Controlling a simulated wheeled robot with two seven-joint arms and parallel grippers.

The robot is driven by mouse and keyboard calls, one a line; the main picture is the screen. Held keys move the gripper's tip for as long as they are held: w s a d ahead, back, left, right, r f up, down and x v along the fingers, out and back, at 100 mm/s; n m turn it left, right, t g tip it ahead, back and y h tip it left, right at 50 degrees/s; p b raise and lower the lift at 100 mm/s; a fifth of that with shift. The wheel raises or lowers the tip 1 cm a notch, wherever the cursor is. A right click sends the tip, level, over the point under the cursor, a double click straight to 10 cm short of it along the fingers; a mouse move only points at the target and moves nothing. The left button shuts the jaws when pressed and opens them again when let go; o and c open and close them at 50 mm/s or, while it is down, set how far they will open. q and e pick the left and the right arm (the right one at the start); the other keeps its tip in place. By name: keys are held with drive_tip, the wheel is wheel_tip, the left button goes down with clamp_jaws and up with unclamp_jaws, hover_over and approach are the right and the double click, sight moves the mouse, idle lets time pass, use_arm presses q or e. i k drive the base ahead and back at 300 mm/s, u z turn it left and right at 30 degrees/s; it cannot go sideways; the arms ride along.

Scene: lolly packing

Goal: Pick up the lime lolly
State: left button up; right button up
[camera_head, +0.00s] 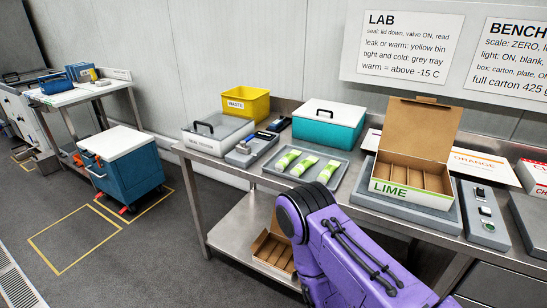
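Three green-and-white wrapped lime lollies lie side by side on a grey tray (308,183) on the steel bench: a left one (287,160), a middle one (304,165) and a right one (326,170). An open carton marked LIME (398,191) stands to the right of the tray on a grey scale-like base. Its lid is up and its visible compartments look empty. A purple arm of mine rises from the bottom in front of the bench, its dark joint just below the tray. Neither gripper shows.
A teal box with white lid (328,126) stands behind the tray. A yellow waste bin (246,103), a grey lidded box (219,134) and a small grey device (251,149) are to its left. A control panel (485,215) is right of the carton. A blue cart (124,167) stands left on open floor.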

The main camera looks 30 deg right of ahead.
sight(296, 172)
drive_tip(key=z, duration=0.25)
drive_tip(key=i, duration=0.75)
drive_tip(key=z, duration=0.65)
